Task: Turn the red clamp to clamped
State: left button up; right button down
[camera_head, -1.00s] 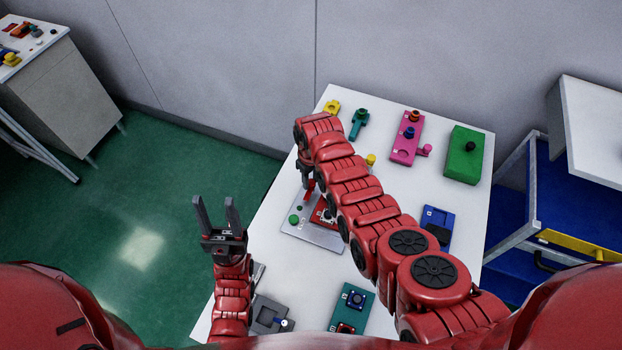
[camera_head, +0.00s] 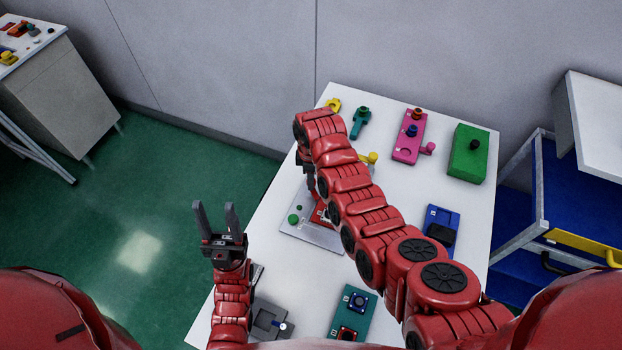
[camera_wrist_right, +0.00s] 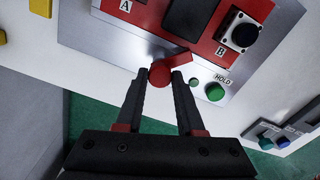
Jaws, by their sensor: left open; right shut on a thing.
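The red clamp (camera_wrist_right: 161,73) shows in the right wrist view as a round red knob with a short red arm, beside a red plate marked A and B. My right gripper (camera_wrist_right: 160,80) has its fingers shut on the knob. In the head view my right gripper (camera_head: 307,170) is mostly hidden by my right arm, which also covers most of the clamp. The silver base plate (camera_head: 318,234) carries a green button (camera_wrist_right: 215,91) by a HOLD label. My left gripper (camera_head: 215,211) is open and empty, raised left of the table.
The white table (camera_head: 460,210) also holds a pink block (camera_head: 406,148), a green box (camera_head: 467,160), a blue device (camera_head: 436,218), a teal device (camera_head: 347,326) and a grey device (camera_head: 266,320). A blue-shelved cart (camera_head: 560,200) stands at the right.

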jog(key=n, duration=0.4)
jog(key=shift+n, duration=0.3)
jog(key=shift+n+p, duration=0.3)
jog(key=shift+n, duration=1.6)
jog(key=c, duration=0.5)
grip_release()
